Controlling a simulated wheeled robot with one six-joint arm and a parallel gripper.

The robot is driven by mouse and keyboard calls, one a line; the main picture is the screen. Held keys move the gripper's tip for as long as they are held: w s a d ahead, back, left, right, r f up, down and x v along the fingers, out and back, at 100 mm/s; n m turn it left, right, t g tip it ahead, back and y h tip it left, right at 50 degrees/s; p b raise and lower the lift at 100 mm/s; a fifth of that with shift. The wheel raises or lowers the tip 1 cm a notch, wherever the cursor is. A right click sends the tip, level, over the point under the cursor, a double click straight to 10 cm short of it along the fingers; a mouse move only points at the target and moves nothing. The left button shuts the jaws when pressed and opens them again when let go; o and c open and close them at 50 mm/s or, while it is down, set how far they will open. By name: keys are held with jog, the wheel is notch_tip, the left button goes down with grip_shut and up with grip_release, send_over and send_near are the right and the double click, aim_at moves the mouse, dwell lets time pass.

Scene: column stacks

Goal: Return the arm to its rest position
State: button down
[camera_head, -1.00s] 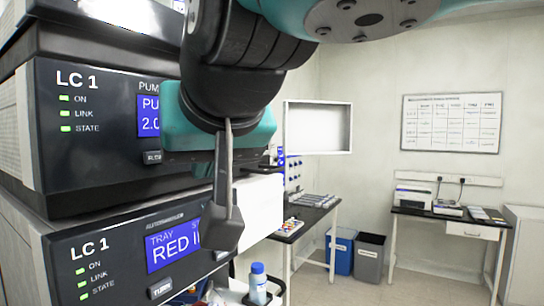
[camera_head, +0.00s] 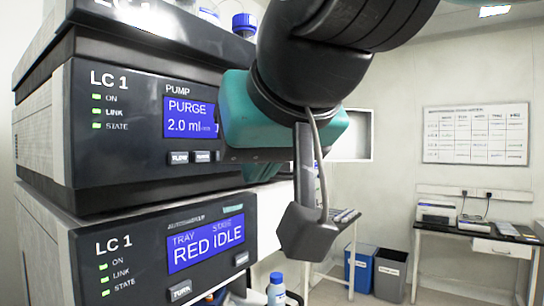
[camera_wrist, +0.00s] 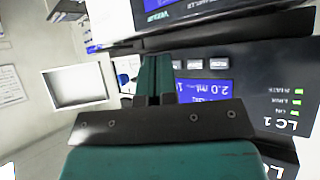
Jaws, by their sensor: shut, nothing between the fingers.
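In the wrist view my gripper (camera_wrist: 154,64) shows as two teal fingers side by side, shut with nothing between them. In the head view its teal body (camera_head: 240,112) is in front of the right edge of the LC 1 stack, under my dark wrist; the fingertips are hidden there. A dark part with a cable hangs below it. The stack's pump unit (camera_head: 120,150) reads PURGE 2.0 ml. The tray unit (camera_head: 130,245) below reads RED IDLE. The pump unit also shows turned over in the wrist view (camera_wrist: 250,85). I cannot tell the gap between gripper and stack.
A blue-capped bottle (camera_head: 276,292) stands low beside the tray unit. Bottles stand on top of the stack. Blue (camera_head: 360,268) and grey (camera_head: 390,272) bins and a side table (camera_head: 475,230) are at the back right. Open floor and wall lie to the right.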

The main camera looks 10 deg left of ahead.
jog(key=w+d+f+g+h+b, duration=0.1)
jog(key=d+f+g+b, duration=0.1)
jog(key=d+f, duration=0.7)
jog(key=w+d+f+g+h+b, duration=0.1)
jog(key=d+f+g+h+b, duration=0.15)
jog(key=d+f, duration=0.7)
jog(key=s+d+f+g+y+b, duration=0.1)
jog(key=s+d+f+g, duration=0.3)
jog(key=s+f, duration=0.6)
notch_tip(320, 180, down, 4)
jog(key=shift+s+d+b, duration=0.3)
jog(key=shift+d+b, duration=0.4)
jog(key=shift+d, duration=0.2)
jog(key=shift+a, duration=0.1)
dwell(1.9)
